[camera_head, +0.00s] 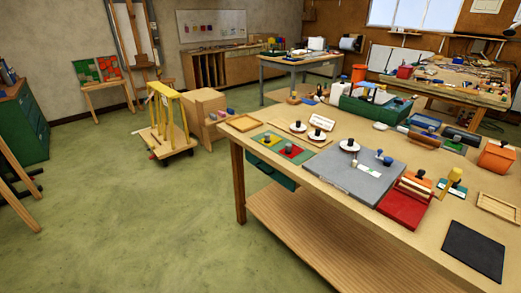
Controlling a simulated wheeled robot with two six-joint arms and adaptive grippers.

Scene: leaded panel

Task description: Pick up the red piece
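A flat red piece (292,152) with a dark knob lies on a green mat (262,153) near the left end of the long wooden table. A yellow piece (269,139) with a similar knob lies beside it on the same mat, up and to the left. The red piece is small in view, and its exact shape is hard to tell. Neither of my grippers shows in the head view, so I cannot see whether either holds anything.
White discs with dark knobs sit behind the mat. A yellow-framed cart (167,130) stands left; open green floor lies in front.

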